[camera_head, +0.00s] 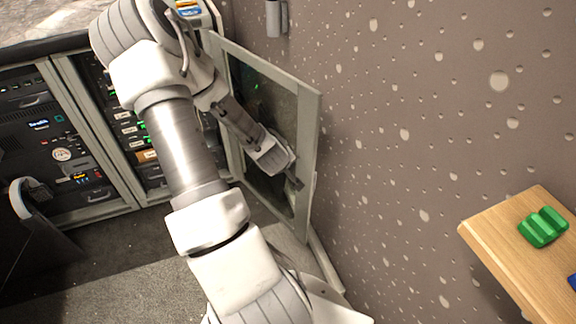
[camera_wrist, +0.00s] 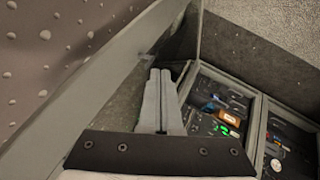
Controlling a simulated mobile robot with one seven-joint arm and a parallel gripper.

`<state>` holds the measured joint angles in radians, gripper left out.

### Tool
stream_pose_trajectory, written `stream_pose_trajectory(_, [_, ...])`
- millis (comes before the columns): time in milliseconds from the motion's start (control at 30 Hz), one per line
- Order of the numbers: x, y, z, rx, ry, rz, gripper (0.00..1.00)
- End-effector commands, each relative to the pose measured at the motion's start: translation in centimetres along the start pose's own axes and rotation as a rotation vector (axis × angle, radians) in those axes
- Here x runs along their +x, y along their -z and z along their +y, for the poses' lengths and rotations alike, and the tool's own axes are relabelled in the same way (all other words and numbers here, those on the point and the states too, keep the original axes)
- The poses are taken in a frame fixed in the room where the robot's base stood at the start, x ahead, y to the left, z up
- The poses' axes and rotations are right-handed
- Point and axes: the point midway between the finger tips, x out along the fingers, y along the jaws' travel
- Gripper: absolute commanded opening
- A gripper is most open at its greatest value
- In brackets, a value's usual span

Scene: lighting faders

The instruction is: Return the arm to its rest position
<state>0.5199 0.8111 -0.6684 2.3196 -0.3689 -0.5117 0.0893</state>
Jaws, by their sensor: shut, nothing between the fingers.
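My gripper (camera_head: 296,183) is shut and empty at the end of my white and grey arm, which reaches out and bends down toward the open cabinet door. In the head view it overlaps the grey frame of the door (camera_head: 309,135), near the frame's right edge. In the wrist view the two grey fingers (camera_wrist: 160,73) lie side by side, with the door frame (camera_wrist: 95,98) running diagonally just left of them. I cannot tell whether the fingers touch the door.
A speckled wall (camera_head: 430,110) is close behind the door. A wooden table (camera_head: 500,240) with a green block (camera_head: 543,227) is at the right. A dark chair (camera_head: 35,235) stands at lower left.

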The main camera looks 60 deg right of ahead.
Motion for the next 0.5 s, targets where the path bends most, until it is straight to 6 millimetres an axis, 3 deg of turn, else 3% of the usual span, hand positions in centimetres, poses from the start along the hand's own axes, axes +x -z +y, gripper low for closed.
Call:
stream_pose_trajectory(200, [-2.8,0.0,0.1,0.0,0.0,0.0,0.0])
stream_pose_trajectory(500, [-3.5,-0.1,0.1,0.0,0.0,-0.002,0.0])
